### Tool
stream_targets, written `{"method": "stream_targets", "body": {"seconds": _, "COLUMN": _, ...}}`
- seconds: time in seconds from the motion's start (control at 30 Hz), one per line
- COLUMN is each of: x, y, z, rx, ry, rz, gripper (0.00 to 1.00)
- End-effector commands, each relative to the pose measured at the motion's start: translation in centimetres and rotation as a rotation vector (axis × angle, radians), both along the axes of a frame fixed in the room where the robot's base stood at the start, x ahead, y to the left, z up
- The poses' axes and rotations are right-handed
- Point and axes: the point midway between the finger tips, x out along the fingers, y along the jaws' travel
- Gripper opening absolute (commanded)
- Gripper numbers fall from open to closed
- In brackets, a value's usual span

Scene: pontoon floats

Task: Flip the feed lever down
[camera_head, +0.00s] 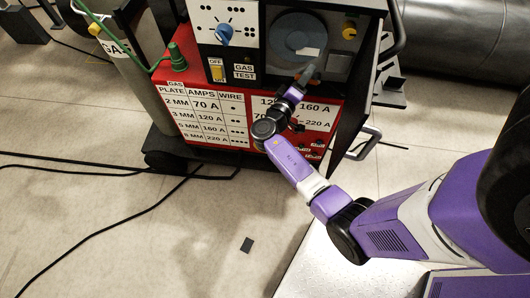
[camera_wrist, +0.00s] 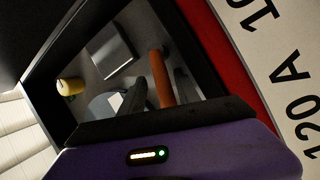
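The feed lever, an orange-red bar (camera_head: 305,75), is in the open feed compartment of the welding machine, below the dark spool. It is partly hidden by my gripper (camera_head: 299,86), which reaches into the compartment from below. In the wrist view the lever (camera_wrist: 161,76) stands upright in the picture, slightly tilted. A dark finger of my gripper (camera_wrist: 137,96) is close beside it on the left. I cannot tell whether the finger touches the lever. Only one finger shows clearly, so the gripper's opening is hidden.
A dark spool (camera_head: 294,37) and a yellow knob (camera_head: 349,29) share the compartment; the knob also shows in the wrist view (camera_wrist: 70,87). The compartment's dark frame (camera_wrist: 62,62) surrounds the lever. A gas cylinder (camera_head: 140,85) with a green hose stands left. Black cables (camera_head: 120,237) cross the floor.

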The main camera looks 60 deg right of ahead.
Motion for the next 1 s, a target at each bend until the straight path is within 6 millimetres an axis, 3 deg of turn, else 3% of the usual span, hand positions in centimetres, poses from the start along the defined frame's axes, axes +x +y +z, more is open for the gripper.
{"method": "stream_targets", "body": {"seconds": 0.27, "x": -0.7, "y": -0.3, "z": 1.3, "rx": 0.062, "ry": -0.149, "rz": -0.011, "gripper": 0.38}}
{"method": "stream_targets", "body": {"seconds": 0.33, "x": -0.4, "y": 1.4, "z": 0.4, "rx": 0.063, "ry": -0.148, "rz": -0.003, "gripper": 0.38}}
{"method": "stream_targets", "body": {"seconds": 0.7, "x": -0.3, "y": 8.1, "z": 0.2, "rx": 0.063, "ry": -0.147, "rz": 0.000, "gripper": 0.38}}
{"method": "stream_targets", "body": {"seconds": 1.0, "x": 4.8, "y": 8.9, "z": -1.3, "rx": 0.222, "ry": -0.123, "rz": 0.212, "gripper": 0.38}}
